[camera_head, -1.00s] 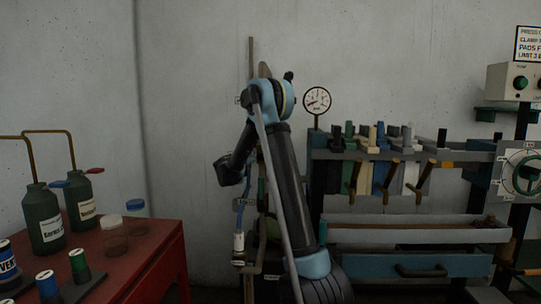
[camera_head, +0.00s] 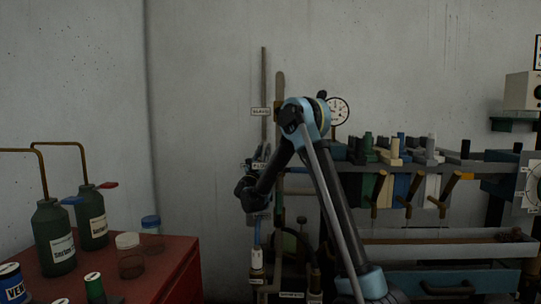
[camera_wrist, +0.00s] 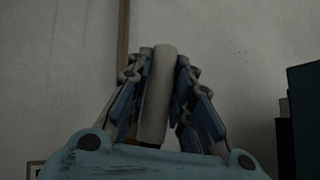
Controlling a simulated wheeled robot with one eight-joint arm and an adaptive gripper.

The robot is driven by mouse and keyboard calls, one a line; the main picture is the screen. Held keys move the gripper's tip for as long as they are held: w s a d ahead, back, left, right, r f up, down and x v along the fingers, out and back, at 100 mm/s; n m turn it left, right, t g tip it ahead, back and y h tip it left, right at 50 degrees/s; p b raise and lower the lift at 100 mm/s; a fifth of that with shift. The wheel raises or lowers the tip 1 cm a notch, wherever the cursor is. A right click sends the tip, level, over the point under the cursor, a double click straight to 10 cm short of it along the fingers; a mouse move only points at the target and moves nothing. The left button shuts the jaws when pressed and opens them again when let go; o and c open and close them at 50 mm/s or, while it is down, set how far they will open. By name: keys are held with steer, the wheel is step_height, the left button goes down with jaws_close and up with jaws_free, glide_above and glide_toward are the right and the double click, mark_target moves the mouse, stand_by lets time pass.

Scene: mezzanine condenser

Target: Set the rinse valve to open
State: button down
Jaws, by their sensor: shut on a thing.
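My gripper (camera_wrist: 160,82) is shut on a pale grey rounded bar (camera_wrist: 157,98), which stands nearly upright between its blue fingers in the wrist view. The bar may be the rinse valve's handle, but I cannot tell. The valve body and the bar's far end are hidden or too dark to make out. A small label plate (camera_head: 260,112) hangs on the thin pipe above my gripper. Its lettering is too small to read surely.
A red table (camera_head: 180,265) with green bottles (camera_head: 55,238) and jars stands at the left. A round gauge (camera_head: 338,111) is right of my arm. A rack (camera_head: 440,163) with wooden-handled levers and a trough (camera_head: 440,250) fills the right. The wall above is clear.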

steer(key=shift+a+n+t+y, duration=0.25)
steer(key=shift+n+t+y, duration=0.05)
steer(key=shift+n+y, duration=0.35)
steer(key=c, duration=1.4)
jaws_free()
steer(key=v, duration=1.2)
steer(key=shift+f, duration=0.1)
